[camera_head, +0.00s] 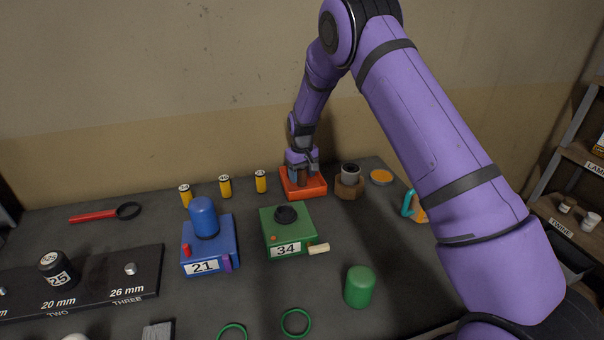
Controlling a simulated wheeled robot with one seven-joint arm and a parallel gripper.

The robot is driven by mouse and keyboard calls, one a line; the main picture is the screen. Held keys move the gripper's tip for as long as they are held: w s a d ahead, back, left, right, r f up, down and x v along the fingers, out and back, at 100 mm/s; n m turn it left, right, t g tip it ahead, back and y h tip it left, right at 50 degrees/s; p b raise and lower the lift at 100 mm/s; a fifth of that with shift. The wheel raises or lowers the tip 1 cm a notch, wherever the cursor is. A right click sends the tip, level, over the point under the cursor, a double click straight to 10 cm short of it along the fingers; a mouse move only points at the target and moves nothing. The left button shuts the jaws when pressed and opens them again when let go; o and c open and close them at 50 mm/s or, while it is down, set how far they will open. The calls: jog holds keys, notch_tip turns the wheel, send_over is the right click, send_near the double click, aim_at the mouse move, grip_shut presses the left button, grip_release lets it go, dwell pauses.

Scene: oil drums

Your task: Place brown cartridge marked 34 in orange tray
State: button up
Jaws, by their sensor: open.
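The orange tray (306,193) sits at the back of the dark table, right of the middle. My gripper (303,177) points down over it, fingers open and low at the tray. A small brown cartridge (303,178) shows upright between the fingers, at the tray. Its marking cannot be read, and the fingers partly hide it. I cannot tell whether it touches the tray floor. A green box (288,236) marked 34, with a black knob on top, stands in front of the tray.
Several yellow cartridges (225,187) stand left of the tray. A brown hexagonal holder (349,187) stands close on its right, with an orange-topped disc (381,177) beyond. A blue box (208,247) marked 21 and a green cylinder (360,287) stand nearer. A wall is behind.

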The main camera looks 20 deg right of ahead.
notch_tip(320, 180, up, 12)
jog(key=shift+r, duration=0.25)
jog(key=s+d+r+m+t, duration=0.1)
jog(key=s+d+r, duration=0.2)
jog(key=s+r, duration=0.75)
jog(key=s+d+r+m+t, duration=0.1)
jog(key=s+d+r+t, duration=0.1)
jog(key=s+r, duration=0.9)
jog(key=s+d+r+t, duration=0.1)
jog(key=s, duration=1.2)
jog(key=s+d+r+m+t, duration=0.1)
jog(key=s, duration=1.2)
jog(key=shift+d, duration=0.25)
jog(key=shift+r, duration=0.1)
dwell(2.1)
